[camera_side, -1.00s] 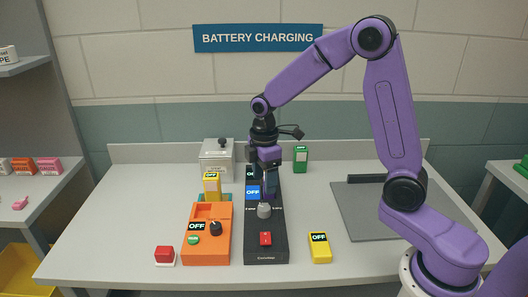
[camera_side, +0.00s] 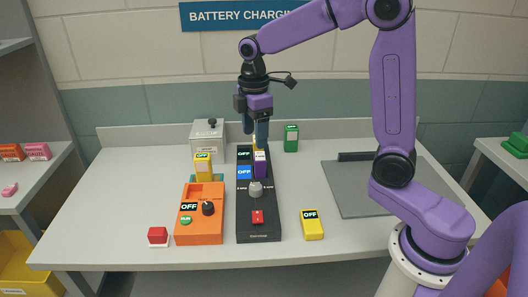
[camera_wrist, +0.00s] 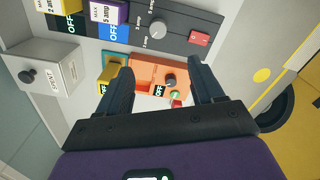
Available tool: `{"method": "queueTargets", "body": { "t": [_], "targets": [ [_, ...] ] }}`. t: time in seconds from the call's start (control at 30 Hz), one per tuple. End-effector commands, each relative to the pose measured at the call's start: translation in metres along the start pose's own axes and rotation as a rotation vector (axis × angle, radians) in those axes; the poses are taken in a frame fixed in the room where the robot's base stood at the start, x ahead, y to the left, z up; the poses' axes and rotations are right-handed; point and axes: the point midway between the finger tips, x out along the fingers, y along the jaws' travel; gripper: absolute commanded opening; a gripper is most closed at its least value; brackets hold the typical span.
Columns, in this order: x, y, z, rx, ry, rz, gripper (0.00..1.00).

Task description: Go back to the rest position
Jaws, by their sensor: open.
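My gripper (camera_side: 256,142) is in the air above the back of the black charger (camera_side: 259,222), open and empty. Its two fingers (camera_wrist: 160,78) are spread apart in the wrist view. A purple block (camera_side: 260,164) stands in the black charger; it also shows in the wrist view (camera_wrist: 108,13), beside a yellow block (camera_wrist: 62,4). The charger has a grey knob (camera_side: 255,189), a red switch (camera_side: 257,217) and a blue OFF display (camera_side: 244,172). The fingertips look apart from the blocks.
An orange charger (camera_side: 199,228) with a dark knob stands left, a yellow block (camera_side: 203,167) behind it. A red button (camera_side: 158,236), a yellow OFF unit (camera_side: 312,225), a green unit (camera_side: 291,138) and a grey box (camera_side: 208,142) stand around. A grey mat (camera_side: 350,190) lies right.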

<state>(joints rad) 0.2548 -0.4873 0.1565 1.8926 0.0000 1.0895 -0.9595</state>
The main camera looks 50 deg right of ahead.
Motion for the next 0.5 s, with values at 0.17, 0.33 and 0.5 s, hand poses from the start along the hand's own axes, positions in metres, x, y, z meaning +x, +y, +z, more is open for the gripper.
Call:
{"method": "queueTargets", "body": {
  "t": [0.17,0.33,0.5],
  "targets": [
    [0.0,-0.031,-0.004,0.004,0.002,0.002,0.67],
    [0.003,-0.072,-0.004,0.017,0.006,0.004,0.67],
    [0.006,-0.114,0.004,0.033,0.011,0.005,0.67]
  ]
}}
